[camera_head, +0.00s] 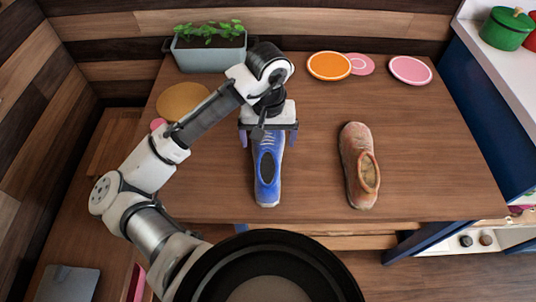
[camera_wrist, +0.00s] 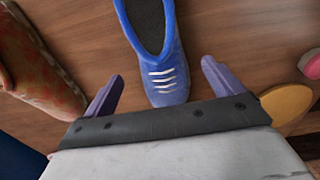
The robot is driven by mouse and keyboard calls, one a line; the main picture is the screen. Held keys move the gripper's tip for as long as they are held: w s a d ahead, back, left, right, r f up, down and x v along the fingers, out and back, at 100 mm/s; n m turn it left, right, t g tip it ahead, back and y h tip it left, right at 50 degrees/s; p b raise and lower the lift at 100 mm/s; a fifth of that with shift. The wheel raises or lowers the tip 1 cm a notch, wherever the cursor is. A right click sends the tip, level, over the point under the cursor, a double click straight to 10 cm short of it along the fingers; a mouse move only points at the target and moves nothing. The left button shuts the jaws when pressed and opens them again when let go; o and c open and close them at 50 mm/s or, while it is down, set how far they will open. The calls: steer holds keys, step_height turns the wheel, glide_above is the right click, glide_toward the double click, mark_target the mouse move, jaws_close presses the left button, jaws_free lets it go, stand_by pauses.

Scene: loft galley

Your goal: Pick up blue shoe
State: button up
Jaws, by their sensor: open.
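The blue shoe (camera_head: 267,180) lies upright on the wooden table, its heel toward the front edge and its toe under my gripper. In the wrist view, the shoe (camera_wrist: 162,72) shows its white laces and toe between the two purple fingers. My gripper (camera_head: 268,140) is open above the toe end, one finger on each side of the shoe. In the wrist view my gripper (camera_wrist: 160,85) holds nothing. I cannot tell how far the fingertips are above the table.
A brown shoe (camera_head: 359,167) lies to the right, with clear table between. Orange (camera_head: 330,66) and pink (camera_head: 410,70) plates lie at the back right. A planter (camera_head: 208,52) stands at the back left, near a tan round mat (camera_head: 183,101). The table's front right is free.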

steer(key=shift+s+f, duration=0.2)
steer(key=shift+f, duration=3.25)
steer(key=c, duration=1.2)
steer(key=shift+r, duration=0.15)
